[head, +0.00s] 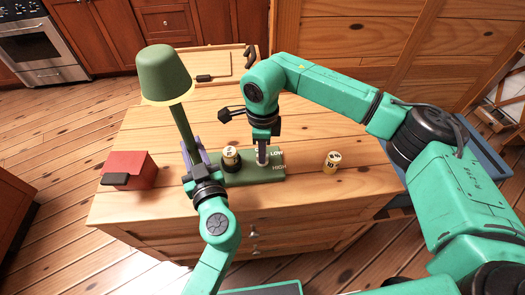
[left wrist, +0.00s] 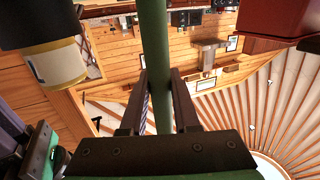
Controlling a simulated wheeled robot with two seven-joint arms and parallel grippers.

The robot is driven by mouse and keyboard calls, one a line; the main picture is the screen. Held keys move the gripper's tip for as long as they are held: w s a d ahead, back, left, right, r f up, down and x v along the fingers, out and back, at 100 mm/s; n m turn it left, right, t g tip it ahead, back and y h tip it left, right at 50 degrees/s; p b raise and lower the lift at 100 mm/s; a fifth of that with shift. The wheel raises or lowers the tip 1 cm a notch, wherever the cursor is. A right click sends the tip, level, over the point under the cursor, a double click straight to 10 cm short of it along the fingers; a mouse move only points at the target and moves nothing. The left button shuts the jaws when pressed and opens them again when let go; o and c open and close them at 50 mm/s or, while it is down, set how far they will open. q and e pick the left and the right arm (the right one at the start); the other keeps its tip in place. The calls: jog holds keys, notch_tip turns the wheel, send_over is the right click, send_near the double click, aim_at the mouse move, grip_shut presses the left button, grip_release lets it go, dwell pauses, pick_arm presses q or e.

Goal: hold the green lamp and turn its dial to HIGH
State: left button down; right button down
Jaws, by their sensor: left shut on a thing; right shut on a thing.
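The green lamp (head: 165,72) stands on the wooden table, its post leaning a little in the head view. My left gripper (head: 193,163) is shut on the lamp's post. In the left wrist view the post (left wrist: 154,40) runs between the two fingers (left wrist: 157,100). My right gripper (head: 262,146) points down and is shut on the dial (head: 262,158) beside the words. The gripper hides most of the dial, and I cannot tell its exact setting.
Another small can (head: 332,162) stands to the right. A red box (head: 130,168) is at the left, and a purple object (head: 198,150) is partly hidden behind the post.

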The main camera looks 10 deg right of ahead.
pick_arm(q)
jog(key=shift+f, duration=0.25)
pick_arm(e)
jog(key=shift+r+m, duration=0.1)
jog(key=shift+m, duration=1.8)
jog(key=c, duration=0.9)
grip_release()
notch_tip(320, 180, up, 12)
pick_arm(q)
jog(key=c, duration=0.6)
grip_release()
jog(key=shift+r, duration=0.1)
